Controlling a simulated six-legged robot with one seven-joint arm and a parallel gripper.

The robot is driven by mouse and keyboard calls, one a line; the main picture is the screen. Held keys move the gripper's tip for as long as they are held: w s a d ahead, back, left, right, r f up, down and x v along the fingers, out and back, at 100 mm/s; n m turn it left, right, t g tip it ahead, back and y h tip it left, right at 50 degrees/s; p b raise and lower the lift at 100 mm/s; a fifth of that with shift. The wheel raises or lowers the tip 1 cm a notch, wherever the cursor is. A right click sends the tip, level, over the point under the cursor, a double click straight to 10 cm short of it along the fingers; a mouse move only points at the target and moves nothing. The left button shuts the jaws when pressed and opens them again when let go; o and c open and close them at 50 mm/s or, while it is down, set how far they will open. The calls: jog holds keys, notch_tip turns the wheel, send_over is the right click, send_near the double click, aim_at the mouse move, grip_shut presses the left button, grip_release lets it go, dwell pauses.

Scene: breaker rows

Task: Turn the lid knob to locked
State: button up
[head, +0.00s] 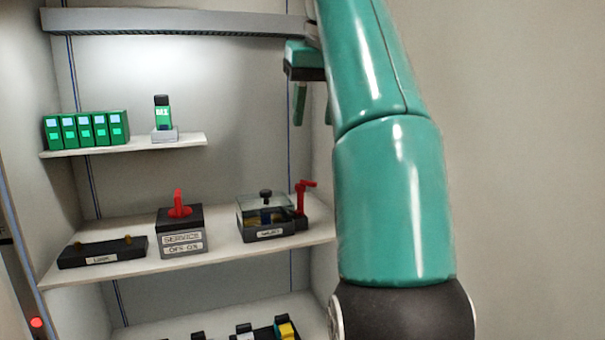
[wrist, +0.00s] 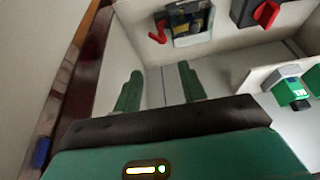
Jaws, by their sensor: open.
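A dark box with a clear lid (head: 256,208) stands on the right end of the middle shelf. A black knob (head: 266,193) sits on top of the lid. A red lever (head: 304,193) stands at the box's right side. In the wrist view the box (wrist: 187,28) is near the top edge and partly cut off, with the red lever (wrist: 158,32) to its left. Whether the knob points to locked is too small to read. My gripper (head: 314,112) is open and empty, above the box and apart from it. Its two green fingers (wrist: 160,72) also show in the wrist view.
A SERVICE switch box with a red handle (head: 181,230) stands left of the lidded box. A black bar (head: 102,252) lies farther left. Several green breakers (head: 87,129) and a single breaker (head: 162,115) stand on the upper shelf (head: 190,144). The cabinet's right wall is close to my arm.

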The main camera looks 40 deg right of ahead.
send_near(302, 186)
jog(key=x, duration=0.8)
jog(key=shift+w+d+r, duration=0.1)
jog(key=shift+w+r, duration=0.05)
jog(key=shift+w, duration=0.25)
grip_shut()
